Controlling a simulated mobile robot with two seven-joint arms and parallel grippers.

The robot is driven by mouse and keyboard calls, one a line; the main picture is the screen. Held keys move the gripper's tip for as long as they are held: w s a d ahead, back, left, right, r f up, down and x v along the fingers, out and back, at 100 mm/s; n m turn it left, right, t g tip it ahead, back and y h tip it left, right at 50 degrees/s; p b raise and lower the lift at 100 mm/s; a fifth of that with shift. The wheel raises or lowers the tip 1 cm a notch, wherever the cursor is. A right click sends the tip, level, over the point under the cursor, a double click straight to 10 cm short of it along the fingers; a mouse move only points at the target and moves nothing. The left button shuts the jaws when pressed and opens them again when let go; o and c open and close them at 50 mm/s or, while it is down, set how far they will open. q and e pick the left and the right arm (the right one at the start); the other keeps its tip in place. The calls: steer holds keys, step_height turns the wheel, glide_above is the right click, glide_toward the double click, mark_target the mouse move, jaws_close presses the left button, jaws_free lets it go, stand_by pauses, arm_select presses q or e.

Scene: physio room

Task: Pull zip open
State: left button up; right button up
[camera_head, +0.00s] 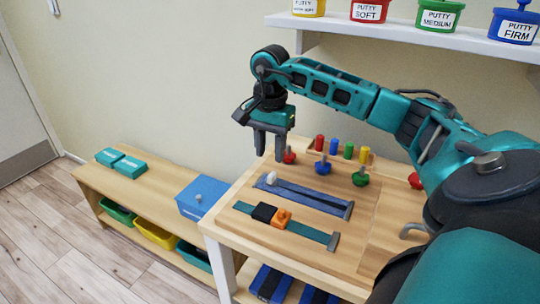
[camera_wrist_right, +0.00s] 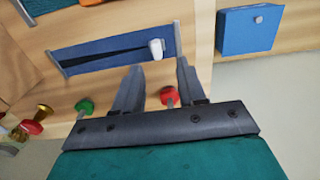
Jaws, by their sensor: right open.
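The zip is a blue strip (camera_head: 305,194) fixed on the wooden activity table, with a dark line running along it and a grey bar at its right end. Its white pull (camera_head: 272,179) sits near the left end. In the right wrist view the strip (camera_wrist_right: 105,52) lies beyond my fingertips, and the white pull (camera_wrist_right: 156,48) shows between and just past them. My right gripper (camera_head: 270,155) is open and empty, pointing down above the back left of the table. It also shows in the right wrist view (camera_wrist_right: 157,68). My left gripper is not in view.
A teal strap with an orange and black buckle (camera_head: 282,217) lies in front of the zip. Red (camera_head: 290,157), blue (camera_head: 322,169) and green (camera_head: 361,178) knobs stand behind it. A blue box (camera_head: 203,195) sits on the low bench at left. A shelf (camera_head: 400,32) with putty pots hangs above.

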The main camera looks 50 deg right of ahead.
mark_target(270, 174)
step_height(270, 174, up, 7)
steer(key=shift+p, duration=0.35)
steer(key=shift+a+f, duration=0.1)
steer(key=shift+f, duration=0.05)
stand_by(0.3)
